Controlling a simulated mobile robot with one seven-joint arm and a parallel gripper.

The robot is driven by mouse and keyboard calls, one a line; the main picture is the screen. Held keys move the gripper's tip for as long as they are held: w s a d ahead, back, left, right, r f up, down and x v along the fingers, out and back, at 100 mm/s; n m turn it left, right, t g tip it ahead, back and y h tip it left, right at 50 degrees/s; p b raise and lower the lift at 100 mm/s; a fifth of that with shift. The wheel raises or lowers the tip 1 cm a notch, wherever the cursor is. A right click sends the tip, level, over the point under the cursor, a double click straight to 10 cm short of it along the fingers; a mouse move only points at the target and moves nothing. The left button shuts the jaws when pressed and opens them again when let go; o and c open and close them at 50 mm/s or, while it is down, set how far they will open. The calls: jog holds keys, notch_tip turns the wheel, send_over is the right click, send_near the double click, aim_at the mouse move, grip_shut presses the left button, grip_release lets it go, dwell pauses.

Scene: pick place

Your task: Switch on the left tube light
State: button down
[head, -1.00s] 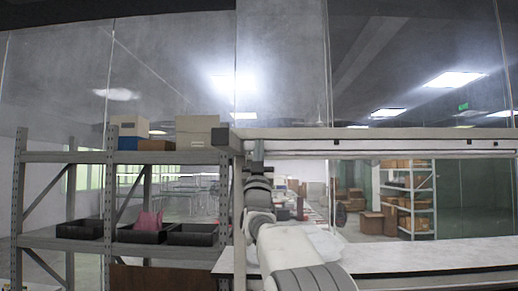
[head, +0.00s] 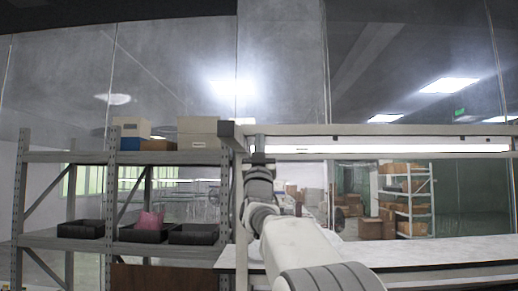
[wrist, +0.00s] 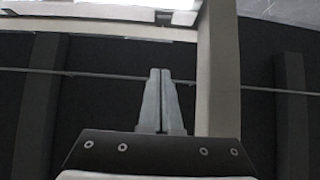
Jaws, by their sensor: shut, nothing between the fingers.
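The tube light (head: 400,149) is a long white strip under the top beam of the workbench frame in the head view, and it glows bright white. My gripper (head: 259,143) is raised close to the left end of this beam, partly hidden by my own wrist. In the wrist view my gripper (wrist: 160,72) is shut, its two fingers together with nothing between them. A small dark fitting (wrist: 163,17) shows on a pale beam just beyond the fingertips, with a visible gap in the picture. I cannot tell for sure that it is the switch.
A grey upright post (wrist: 218,70) stands close to the right of the fingers. A metal shelf (head: 70,157) on the left holds boxes (head: 198,126) and black bins (head: 194,234). The white bench top (head: 430,250) lies below the light and looks clear.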

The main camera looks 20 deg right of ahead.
jog(key=s+r+b+v, duration=0.1)
jog(key=b+v, duration=0.2)
jog(key=v, duration=0.4)
jog(key=shift+f, duration=0.2)
jog(key=shift+s+a+y, duration=0.1)
jog(key=shift+a+y, duration=0.05)
jog(key=shift+y, duration=0.15)
jog(key=s+a+f+n+g+y, duration=0.1)
jog(key=s+a+f+g+y, duration=0.25)
jog(key=f, duration=0.45)
jog(key=s+a+f+n+g+y, duration=0.2)
jog(key=s+f+g+y, duration=0.15)
jog(key=f, duration=0.55)
jog(key=s+a+f+n+g+y, duration=0.1)
jog(key=s+a+f+g+y, duration=0.25)
jog(key=f, duration=0.45)
jog(key=s+a+f+g, duration=0.2)
jog(key=s+f+g, duration=0.7)
jog(key=s+f, duration=1.3)
jog(key=shift+s+g, duration=0.35)
jog(key=shift+s, duration=0.5)
jog(key=shift+d, duration=0.2)
